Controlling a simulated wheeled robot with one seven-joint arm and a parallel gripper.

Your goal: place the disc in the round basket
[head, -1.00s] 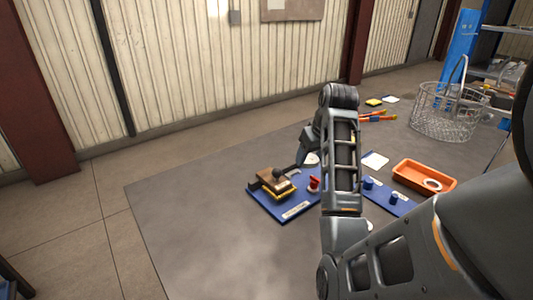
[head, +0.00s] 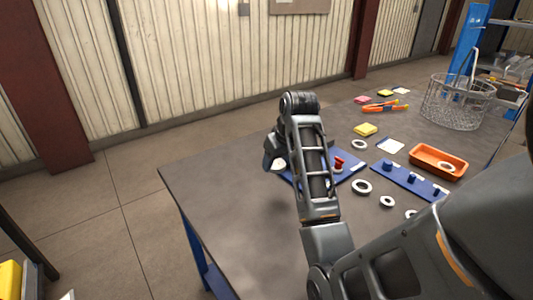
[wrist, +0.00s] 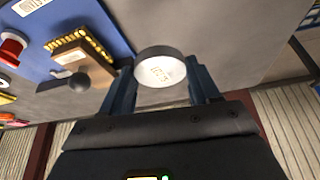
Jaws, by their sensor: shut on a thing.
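A pale round disc (wrist: 160,68) with a grey rim and faint printing sits between the fingers of my gripper (wrist: 161,82) in the wrist view. The gripper is shut on it, clear of the blue board (wrist: 95,22). In the head view my gripper (head: 273,158) is over the left part of the table, and a small pale part of the disc (head: 280,164) shows there. The round basket (head: 457,104) is silver wire mesh with a raised handle, standing upright at the table's far right, well away from my gripper. Its inside is only partly visible.
An orange tray (head: 438,162) holds a white ring. The table's left front is bare.

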